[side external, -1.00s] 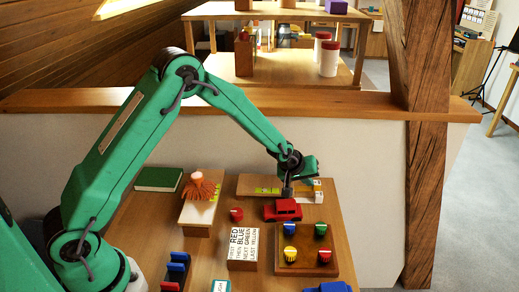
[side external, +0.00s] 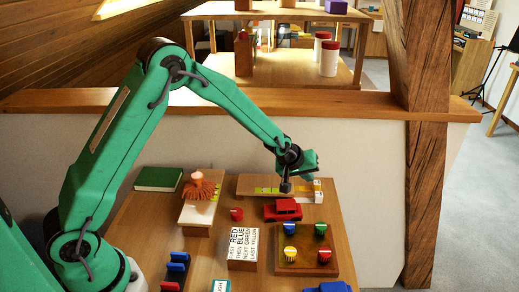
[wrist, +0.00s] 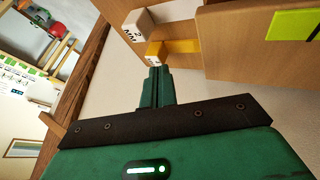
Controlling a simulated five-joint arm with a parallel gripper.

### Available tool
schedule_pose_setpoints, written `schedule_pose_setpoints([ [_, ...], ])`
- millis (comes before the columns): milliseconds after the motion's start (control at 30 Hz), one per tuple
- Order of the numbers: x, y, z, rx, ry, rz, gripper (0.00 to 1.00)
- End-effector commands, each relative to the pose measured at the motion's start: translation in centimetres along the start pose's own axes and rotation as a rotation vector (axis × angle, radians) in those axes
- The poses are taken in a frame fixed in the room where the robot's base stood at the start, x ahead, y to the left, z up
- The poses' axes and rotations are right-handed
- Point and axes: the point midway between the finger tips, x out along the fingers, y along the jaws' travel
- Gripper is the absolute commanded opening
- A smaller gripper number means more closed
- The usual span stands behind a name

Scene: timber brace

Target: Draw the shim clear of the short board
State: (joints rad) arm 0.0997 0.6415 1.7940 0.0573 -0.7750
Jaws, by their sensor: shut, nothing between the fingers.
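The short board (side external: 262,185) lies flat at the back of the table with a green label on it. In the wrist view the board (wrist: 230,45) fills the upper right. A yellow shim (wrist: 181,46) sticks out from the board's edge, with a white lettered end block (wrist: 153,60). How far it reaches in at the board is hidden. My gripper (wrist: 157,72) is shut and empty, its fingertips just short of that end block.
A white block marked 2 MM (wrist: 138,27) sits beside the shim's end. A red toy car (side external: 283,210) stands in front of the board. A peg board (side external: 306,262) with coloured pegs and a lettered block (side external: 243,247) are nearer. A green book (side external: 159,179) lies left.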

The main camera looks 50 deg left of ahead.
Motion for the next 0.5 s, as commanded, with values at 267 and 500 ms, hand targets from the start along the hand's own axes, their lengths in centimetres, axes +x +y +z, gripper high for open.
schedule_pose_setpoints([
  [267,-3.5,-0.6,-0.1,-0.006,-0.003,-0.010,0.00],
  [500,-5.8,-0.9,-0.1,-0.009,-0.006,-0.017,0.00],
])
